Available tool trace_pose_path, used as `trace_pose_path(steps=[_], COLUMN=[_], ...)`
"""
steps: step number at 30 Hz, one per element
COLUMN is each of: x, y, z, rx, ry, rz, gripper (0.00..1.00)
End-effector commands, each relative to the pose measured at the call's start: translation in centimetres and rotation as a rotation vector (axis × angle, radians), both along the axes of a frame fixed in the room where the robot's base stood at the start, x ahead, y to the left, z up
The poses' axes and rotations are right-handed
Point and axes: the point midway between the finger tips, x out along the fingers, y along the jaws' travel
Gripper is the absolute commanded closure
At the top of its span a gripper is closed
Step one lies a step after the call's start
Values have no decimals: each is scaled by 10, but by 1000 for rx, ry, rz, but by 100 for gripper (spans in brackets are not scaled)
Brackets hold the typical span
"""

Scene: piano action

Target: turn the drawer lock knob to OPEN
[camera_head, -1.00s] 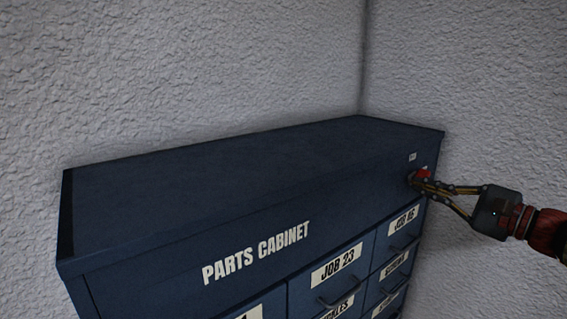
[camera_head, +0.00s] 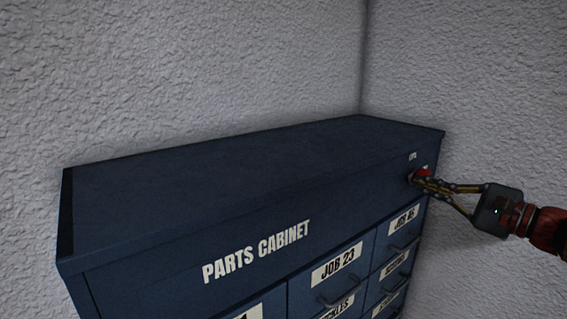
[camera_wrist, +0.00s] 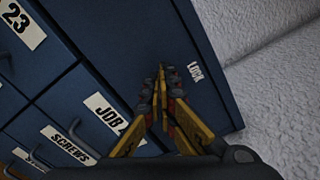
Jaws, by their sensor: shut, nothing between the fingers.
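The blue parts cabinet (camera_head: 180,200) has a red lock knob (camera_head: 424,172) at the upper right of its front. My gripper (camera_head: 420,183) is at the knob, its fingertips overlapping it in the head view. In the wrist view my gripper (camera_wrist: 160,88) has its fingertips together with nothing seen between them, just left of the white word LOCK (camera_wrist: 195,72). The knob is mostly hidden behind the fingers there, so its pointing direction cannot be read. A small white marking (camera_head: 412,156) above the knob is too small to read surely.
Labelled drawers with handles, among them JOB 23 (camera_head: 337,265), lie below the knob and look closed. Rough white walls stand behind the cabinet and close to its right side. The cabinet top (camera_head: 250,160) is bare.

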Motion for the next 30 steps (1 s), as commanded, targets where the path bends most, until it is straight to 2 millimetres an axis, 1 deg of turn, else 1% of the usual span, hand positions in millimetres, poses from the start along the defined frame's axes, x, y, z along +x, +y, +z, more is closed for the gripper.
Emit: trace_pose_path(steps=[13,30], x=[1,4], y=[-1,-6], z=[1,14], rx=[0,-1], ry=[0,-1], rz=[-1,-1], gripper=[100,100])
